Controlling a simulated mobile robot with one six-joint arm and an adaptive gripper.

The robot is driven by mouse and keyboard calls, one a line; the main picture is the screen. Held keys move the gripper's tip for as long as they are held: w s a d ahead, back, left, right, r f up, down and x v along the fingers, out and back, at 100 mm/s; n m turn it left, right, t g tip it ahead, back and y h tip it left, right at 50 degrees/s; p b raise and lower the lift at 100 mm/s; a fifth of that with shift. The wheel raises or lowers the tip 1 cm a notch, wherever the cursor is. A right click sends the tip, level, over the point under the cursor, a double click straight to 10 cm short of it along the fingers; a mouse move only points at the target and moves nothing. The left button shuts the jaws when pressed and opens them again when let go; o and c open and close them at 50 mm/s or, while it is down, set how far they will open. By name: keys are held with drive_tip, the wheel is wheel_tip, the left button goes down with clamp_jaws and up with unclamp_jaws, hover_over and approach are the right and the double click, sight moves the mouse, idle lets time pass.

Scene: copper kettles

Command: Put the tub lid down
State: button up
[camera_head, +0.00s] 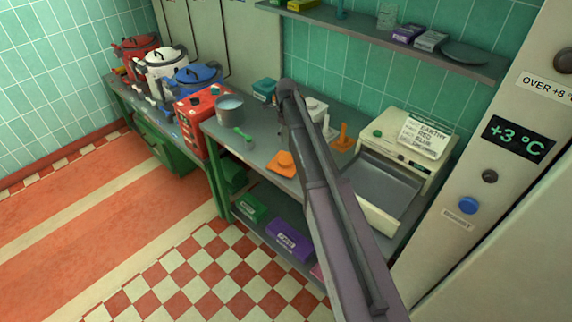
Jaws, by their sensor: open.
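My arm reaches from the bottom right up over the grey counter (259,149) and bends down at its far end. My gripper (280,128) is small and dark there, mostly hidden beside the arm; it is open, and I see nothing held in it. An orange flat-based piece (284,163) lies on the counter just below it. A teal tub (265,88) stands at the back of the counter, left of the arm. I cannot tell for sure which piece is the tub lid.
A grey pot (230,107) and a green tool (243,134) are to the left. A white container (316,108) and an orange stand (344,138) are right of the arm, before a cream machine with a tray (382,187). A shelf (400,44) overhangs the back.

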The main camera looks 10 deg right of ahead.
drive_tip(key=b, duration=0.8)
hover_over(286, 159)
drive_tip(key=shift+f, duration=4.25)
drive_tip(key=shift+f, duration=0.1)
drive_tip(key=shift+f+b, duration=2.5)
drive_tip(key=shift+b, duration=0.15)
drive_tip(key=c, duration=1)
drive_tip(key=shift+o, duration=0.2)
drive_tip(key=shift+r, duration=0.15)
wheel_tip(286, 159, up, 10)
drive_tip(key=p, duration=1)
